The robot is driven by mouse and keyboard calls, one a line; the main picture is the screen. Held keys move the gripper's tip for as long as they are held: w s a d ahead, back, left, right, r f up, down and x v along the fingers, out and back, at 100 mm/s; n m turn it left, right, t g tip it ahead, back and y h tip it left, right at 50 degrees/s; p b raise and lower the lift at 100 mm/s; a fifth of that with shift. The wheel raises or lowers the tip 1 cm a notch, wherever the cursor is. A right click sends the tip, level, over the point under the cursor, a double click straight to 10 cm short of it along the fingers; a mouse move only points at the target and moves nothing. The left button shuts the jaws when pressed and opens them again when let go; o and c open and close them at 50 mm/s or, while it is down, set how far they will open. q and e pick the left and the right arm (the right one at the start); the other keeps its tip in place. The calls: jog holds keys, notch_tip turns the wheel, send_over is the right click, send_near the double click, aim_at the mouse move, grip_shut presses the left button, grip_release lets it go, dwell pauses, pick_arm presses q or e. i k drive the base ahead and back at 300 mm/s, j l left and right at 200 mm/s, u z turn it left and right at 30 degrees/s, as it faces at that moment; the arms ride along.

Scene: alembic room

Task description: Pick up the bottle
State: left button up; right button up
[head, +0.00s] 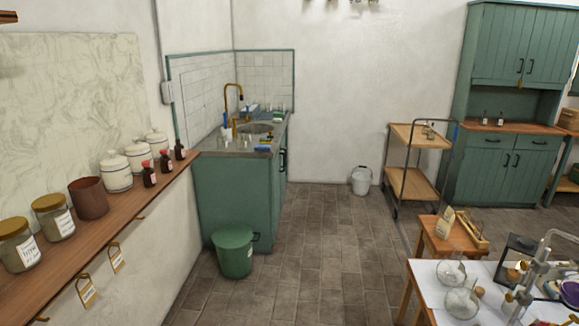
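Several small dark brown bottles stand upright on the wooden wall shelf (115,222) at the left. One with a red cap and pale label (149,177) is nearest, a second red-capped bottle (165,164) stands behind it, and a dark-capped bottle (180,152) is at the shelf's far end. Two small dark bottles with pale labels stand on the green cabinet's counter, the left one (485,119) and the right one (500,120). I cannot tell which bottle is meant. Neither of my grippers shows in the head view.
White canisters (116,174), a brown pot (88,200) and jars (53,218) share the shelf. A green bin (233,254) stands before the sink cabinet (235,197). A cart (414,175) and a glassware table (425,272) are right. The tiled floor (315,240) between is clear.

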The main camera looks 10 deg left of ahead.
aim_at(179, 150)
jog(key=i, duration=1.65)
